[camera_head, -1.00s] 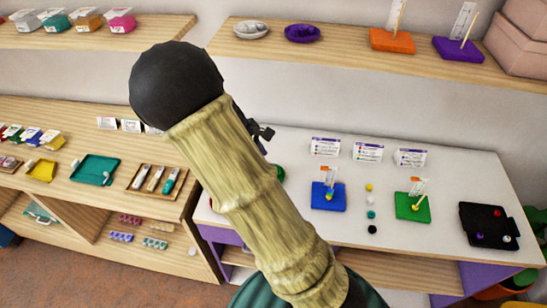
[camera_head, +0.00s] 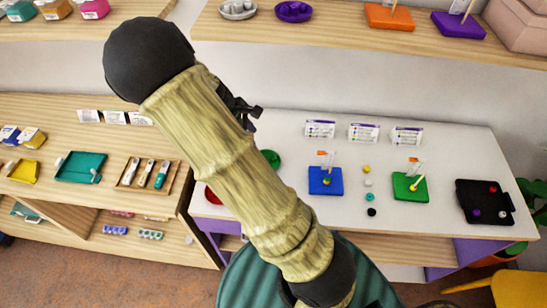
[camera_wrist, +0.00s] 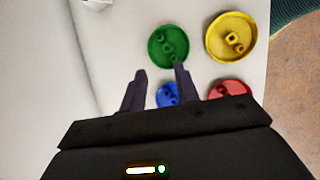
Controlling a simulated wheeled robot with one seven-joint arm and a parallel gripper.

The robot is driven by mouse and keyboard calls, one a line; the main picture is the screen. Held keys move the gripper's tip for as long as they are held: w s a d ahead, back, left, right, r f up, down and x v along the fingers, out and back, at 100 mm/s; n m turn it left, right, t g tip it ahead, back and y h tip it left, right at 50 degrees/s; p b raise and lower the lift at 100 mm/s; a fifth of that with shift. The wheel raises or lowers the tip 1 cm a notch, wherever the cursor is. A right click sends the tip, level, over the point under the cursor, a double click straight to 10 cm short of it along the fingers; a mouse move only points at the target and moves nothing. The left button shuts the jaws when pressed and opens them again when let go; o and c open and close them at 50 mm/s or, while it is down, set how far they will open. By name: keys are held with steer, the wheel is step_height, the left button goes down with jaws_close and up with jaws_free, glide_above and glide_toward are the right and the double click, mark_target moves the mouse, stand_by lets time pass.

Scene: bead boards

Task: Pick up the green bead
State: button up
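In the wrist view a round green dish (camera_wrist: 155,56) holds small green beads (camera_wrist: 168,47). Its edge also shows in the head view (camera_head: 271,158), beside my arm, which hides part of it. My gripper (camera_wrist: 159,67) is open and empty. Its two dark fingers point toward the green dish, and the right fingertip overlaps the dish's lower edge in the picture. I cannot tell the height between them. In the head view my arm hides most of the gripper, with only a dark part showing (camera_head: 240,108).
A yellow dish (camera_wrist: 248,55) is right of the green one; blue (camera_wrist: 160,101) and red (camera_wrist: 240,87) dishes lie nearer, partly hidden by my gripper. The white table also bears a blue board (camera_head: 318,187), a green board (camera_head: 402,193), loose beads (camera_head: 367,169) and a black tray (camera_head: 470,207).

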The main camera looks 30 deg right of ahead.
steer(key=p, duration=0.1)
glide_toward(275, 160)
steer(key=shift+w+d+f, duration=0.45)
steer(key=shift+w+f, duration=0.2)
steer(key=shift+d+f, duration=0.15)
steer(key=shift+f, duration=0.4)
steer(key=shift+a, duration=0.25)
steer(key=shift+s+d+f+p, duration=0.2)
steer(key=shift+d+f+p, duration=0.1)
steer(key=shift+p, duration=0.1)
steer(key=p+x, duration=0.1)
steer(key=x, duration=0.3)
steer(key=shift+s+d+f, duration=0.1)
steer(key=shift+f, duration=0.1)
steer(key=shift+s+f, duration=0.1)
